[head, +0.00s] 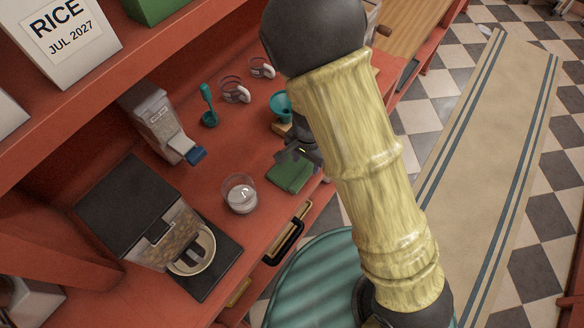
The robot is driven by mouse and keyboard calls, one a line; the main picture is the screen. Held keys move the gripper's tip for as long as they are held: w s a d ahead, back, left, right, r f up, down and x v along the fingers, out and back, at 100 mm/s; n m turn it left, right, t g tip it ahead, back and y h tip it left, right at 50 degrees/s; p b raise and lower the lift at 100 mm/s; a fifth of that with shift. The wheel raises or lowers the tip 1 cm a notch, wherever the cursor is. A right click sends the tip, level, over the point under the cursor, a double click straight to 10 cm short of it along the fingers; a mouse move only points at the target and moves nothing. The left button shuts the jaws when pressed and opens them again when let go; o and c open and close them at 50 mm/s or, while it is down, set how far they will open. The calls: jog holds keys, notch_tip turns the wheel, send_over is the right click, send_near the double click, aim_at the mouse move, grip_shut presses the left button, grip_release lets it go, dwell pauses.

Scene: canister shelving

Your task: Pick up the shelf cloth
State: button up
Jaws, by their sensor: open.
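The shelf cloth (288,177) looks like a folded dark green cloth lying flat near the front edge of the red counter. My gripper (287,155) is dark and hovers just above the cloth's far edge. It is open, with nothing visible between the fingers. My arm hides part of the gripper and the area right of the cloth. I cannot tell whether the fingers touch the cloth.
A glass with white contents (240,193) stands left of the cloth. A teal funnel (281,104), teal scoop (209,106), clear dispenser (160,125) and dark machine (143,207) are on the counter (222,151).

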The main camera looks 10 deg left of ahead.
aim_at(306, 173)
notch_tip(306, 173, down, 5)
jog(key=shift+s+r, duration=0.1)
jog(key=shift+r, duration=0.1)
jog(key=shift+f, duration=0.2)
jog(key=shift+d, duration=0.1)
jog(key=c, duration=1.1)
jog(key=shift+o, duration=0.2)
notch_tip(306, 173, up, 10)
jog(key=p, duration=0.1)
